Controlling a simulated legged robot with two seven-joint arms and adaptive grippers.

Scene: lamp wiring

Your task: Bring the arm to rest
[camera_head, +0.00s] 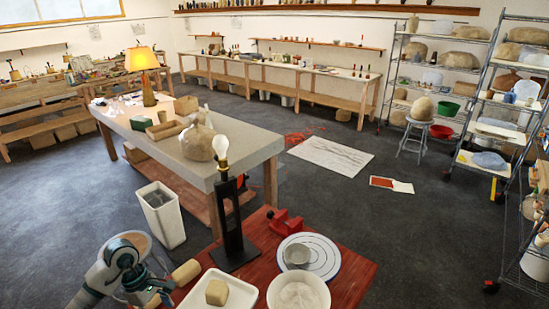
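A black lamp stand (231,222) stands upright on the red table, with a white bulb (221,147) at its top. My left arm comes in at the lower left, and its gripper (160,288) is low beside the table's left edge, apart from the lamp. The fingers are small and dark, so whether they are open or shut is unclear. A tan cylinder (186,272) lies close to the gripper; contact cannot be told. My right gripper is not in view.
The red table (352,262) also holds a white tray (240,294) with a tan block, a white basin (298,292), a banded wheel (325,258) with a grey bowl, and a red clamp-like object (286,222). A white bin (161,215) and a long worktable (250,148) stand behind.

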